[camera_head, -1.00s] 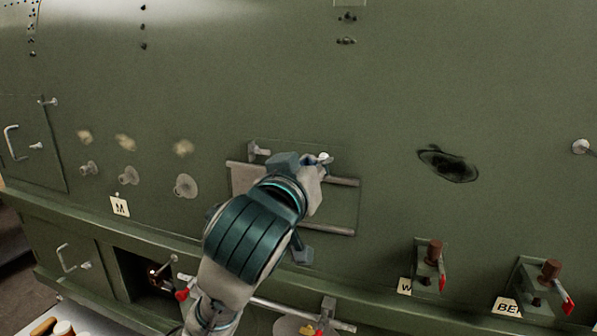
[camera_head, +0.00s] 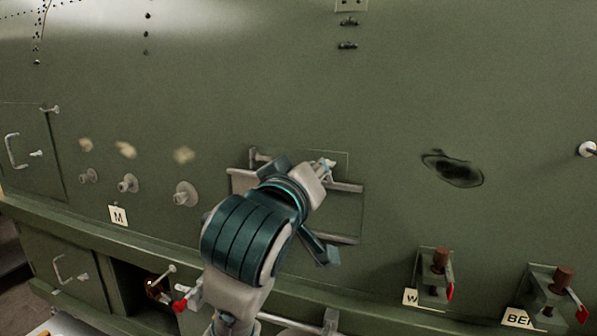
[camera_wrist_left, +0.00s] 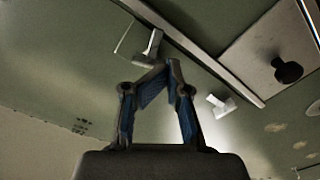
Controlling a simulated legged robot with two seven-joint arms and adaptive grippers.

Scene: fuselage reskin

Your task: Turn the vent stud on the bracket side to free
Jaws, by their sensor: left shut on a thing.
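A pale vent stud (camera_head: 328,163) sits at the upper right of a thin-outlined rectangular panel on the green fuselage side. My left gripper (camera_head: 323,169) reaches up to it from below, its fingers largely hidden by its own wrist. In the left wrist view the stud shows as a pale T-shaped handle (camera_wrist_left: 152,44), just beyond the tips of my left gripper (camera_wrist_left: 163,74). The fingers are closed together there, on the stud; the exact contact is hard to see. A second stud (camera_head: 254,156) is at the panel's left corner; it also shows in the wrist view (camera_wrist_left: 222,105). My right gripper is not in view.
Round knobs (camera_head: 186,194) line the wall at left above an "M" label (camera_head: 118,216). Two brackets with red tabs (camera_head: 435,275) (camera_head: 550,295) project at lower right.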

